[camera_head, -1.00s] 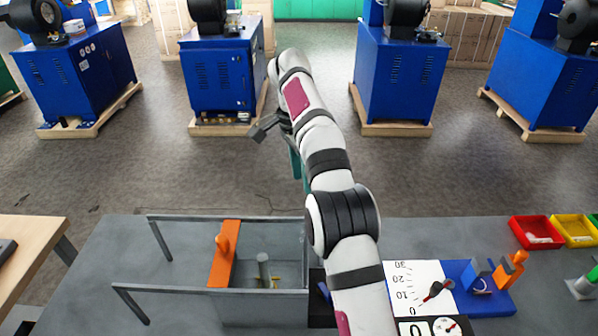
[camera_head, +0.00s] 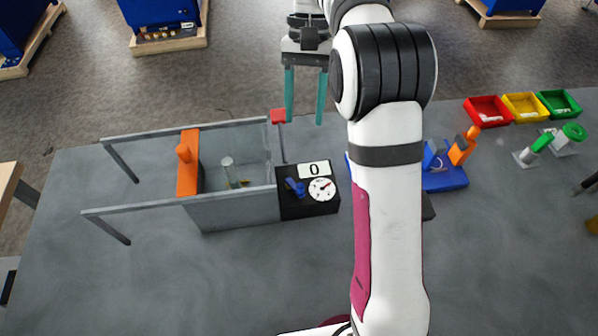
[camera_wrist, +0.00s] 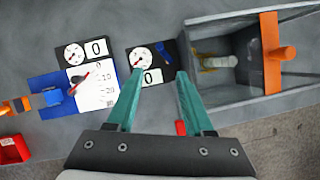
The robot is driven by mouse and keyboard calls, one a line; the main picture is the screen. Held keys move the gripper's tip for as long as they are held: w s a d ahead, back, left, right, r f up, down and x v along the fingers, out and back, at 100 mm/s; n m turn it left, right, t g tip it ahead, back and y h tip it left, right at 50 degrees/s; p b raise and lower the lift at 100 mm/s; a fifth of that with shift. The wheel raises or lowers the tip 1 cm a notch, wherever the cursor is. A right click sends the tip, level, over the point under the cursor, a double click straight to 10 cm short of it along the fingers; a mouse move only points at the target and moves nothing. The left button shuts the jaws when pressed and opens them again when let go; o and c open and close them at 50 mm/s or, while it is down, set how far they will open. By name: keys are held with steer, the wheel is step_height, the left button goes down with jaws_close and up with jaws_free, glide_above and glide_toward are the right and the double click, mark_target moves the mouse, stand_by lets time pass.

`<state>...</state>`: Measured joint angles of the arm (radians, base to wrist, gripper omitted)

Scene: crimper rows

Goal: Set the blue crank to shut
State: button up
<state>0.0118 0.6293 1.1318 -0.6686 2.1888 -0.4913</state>
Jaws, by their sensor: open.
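The blue crank (camera_head: 295,187) is a small handle on top of a black box (camera_head: 309,209) at the right end of the grey trough. It also shows in the wrist view (camera_wrist: 162,49), beside a white dial (camera_wrist: 139,58) and a plate reading 0 (camera_wrist: 152,76). My gripper (camera_head: 305,120) hangs fingers down with two teal fingers, open and empty. It is behind and above the box in the head view. In the wrist view its fingertips (camera_wrist: 160,75) frame the box's near edge, apart from the crank.
The trough (camera_head: 235,212) has rails and an upright orange plate (camera_head: 189,163). A red block (camera_head: 277,116) stands at its far right corner. A blue base with a scale panel (camera_wrist: 92,87) is beside the box. Red, yellow and green bins (camera_head: 523,107) stand at the right. The front bench is clear.

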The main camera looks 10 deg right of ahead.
mark_target(300, 185)
steer(key=x, duration=1.5)
steer(key=shift+s+f, duration=0.2)
steer(key=shift+f, duration=0.05)
steer(key=shift+c, duration=0.2)
jaws_close()
